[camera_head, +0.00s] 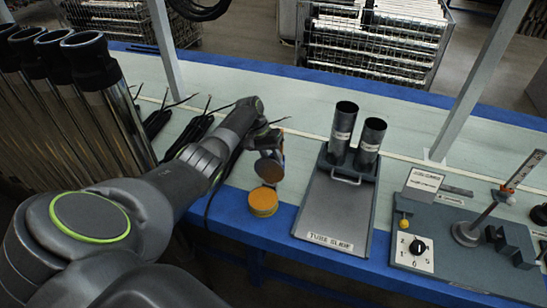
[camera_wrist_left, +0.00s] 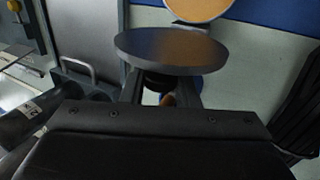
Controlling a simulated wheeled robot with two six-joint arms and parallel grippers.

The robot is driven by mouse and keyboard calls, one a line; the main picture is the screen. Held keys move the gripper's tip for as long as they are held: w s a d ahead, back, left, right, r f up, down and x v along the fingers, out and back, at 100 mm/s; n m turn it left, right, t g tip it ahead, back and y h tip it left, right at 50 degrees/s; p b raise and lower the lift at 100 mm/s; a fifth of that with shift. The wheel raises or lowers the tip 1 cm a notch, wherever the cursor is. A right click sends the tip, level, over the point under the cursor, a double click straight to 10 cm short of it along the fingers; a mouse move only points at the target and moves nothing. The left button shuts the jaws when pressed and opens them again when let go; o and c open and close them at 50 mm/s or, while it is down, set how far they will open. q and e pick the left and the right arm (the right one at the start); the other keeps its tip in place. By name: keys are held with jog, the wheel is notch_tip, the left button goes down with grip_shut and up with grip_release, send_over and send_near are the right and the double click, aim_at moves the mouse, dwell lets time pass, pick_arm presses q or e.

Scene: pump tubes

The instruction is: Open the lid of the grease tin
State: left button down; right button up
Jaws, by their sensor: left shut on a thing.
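The grease tin (camera_head: 263,203) is a round, yellow-orange tin near the front edge of the bench, left of the tube slide. Its round orange face also shows at the top of the left wrist view (camera_wrist_left: 200,8). The lid (camera_head: 269,169) is a dark grey-brown disc, apart from the tin and tilted above and behind it. My left gripper (camera_head: 268,152) is shut on the lid, which fills the middle of the left wrist view (camera_wrist_left: 170,52) ahead of the fingers. My right gripper is not in view.
The tube slide plate (camera_head: 328,215) with two dark cylinders (camera_head: 343,125) stands just right of the tin. A control panel (camera_head: 415,252) with a knob is farther right. Dark cables (camera_head: 197,127) lie behind my left arm. Long metal tubes (camera_head: 110,115) stand at left.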

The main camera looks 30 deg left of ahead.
pick_arm(q)
jog(key=shift+w, duration=0.1)
dwell(0.5)
jog(key=c, duration=1.1)
grip_release()
jog(key=shift+f, duration=0.1)
jog(key=v, duration=1.7)
jog(key=shift+w+r, duration=0.25)
jog(key=shift+w, duration=0.05)
jog(key=shift+f, duration=0.1)
